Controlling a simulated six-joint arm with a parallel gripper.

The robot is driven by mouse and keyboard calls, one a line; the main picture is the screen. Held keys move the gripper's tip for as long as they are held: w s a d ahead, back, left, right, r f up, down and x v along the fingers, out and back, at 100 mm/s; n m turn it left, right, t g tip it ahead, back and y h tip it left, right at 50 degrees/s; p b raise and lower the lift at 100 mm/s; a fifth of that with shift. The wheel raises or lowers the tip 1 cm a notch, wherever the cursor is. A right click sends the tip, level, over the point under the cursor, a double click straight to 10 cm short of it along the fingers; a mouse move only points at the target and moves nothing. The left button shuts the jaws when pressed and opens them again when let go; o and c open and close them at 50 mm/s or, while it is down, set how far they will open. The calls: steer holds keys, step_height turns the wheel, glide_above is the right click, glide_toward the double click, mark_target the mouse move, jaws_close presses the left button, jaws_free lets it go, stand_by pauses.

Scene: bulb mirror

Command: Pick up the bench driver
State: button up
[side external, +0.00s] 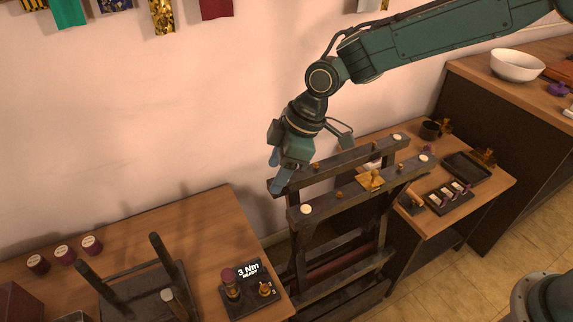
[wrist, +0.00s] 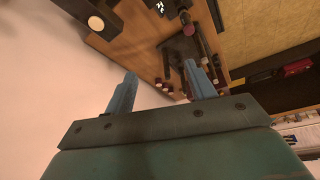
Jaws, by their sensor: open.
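A driver with a dark red cap and brass-coloured lower body (side external: 230,284), which I take to be the bench driver, stands upright on a dark dock (side external: 240,306) on the left table. The dock's display (side external: 249,271) reads "3 Nm READY". My gripper (side external: 277,174) is open and empty, up and to the right of the driver, by the left end of the dark wooden frame. In the wrist view my gripper's blue fingers (wrist: 160,76) are apart with nothing between them. I cannot make out the driver surely in that view.
The dark frame (side external: 335,270) with pale round caps stands between the tables. A dark stand with upright posts (side external: 140,290) is left of the dock. Several red capped jars (side external: 64,251) sit by the wall. The right table (side external: 490,196) holds trays and small parts.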

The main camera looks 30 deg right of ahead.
mark_target(232, 273)
steer(key=s+a+f+n, duration=0.1)
steer(key=a+f, duration=0.3)
steer(key=f, duration=0.2)
steer(key=s+a+f+n+g, duration=0.1)
steer(key=a+f+n, duration=0.1)
steer(key=a+f, duration=0.3)
steer(key=s+a+f+n+g, duration=0.1)
steer(key=a+f, duration=0.3)
steer(key=f, duration=0.5)
steer(key=shift+a+f+n+y, duration=0.15)
steer(key=shift+a+n+y, duration=0.2)
steer(key=shift+n+y, duration=0.05)
steer(key=f, duration=0.3)
steer(key=shift+w+d, duration=0.2)
steer(key=shift+d, duration=0.05)
steer(key=shift+w+d+f, duration=0.1)
steer(key=shift+d+f, duration=0.05)
steer(key=shift+f, duration=0.4)
steer(key=shift+f, duration=0.1)
steer(key=shift+x, duration=2.4)
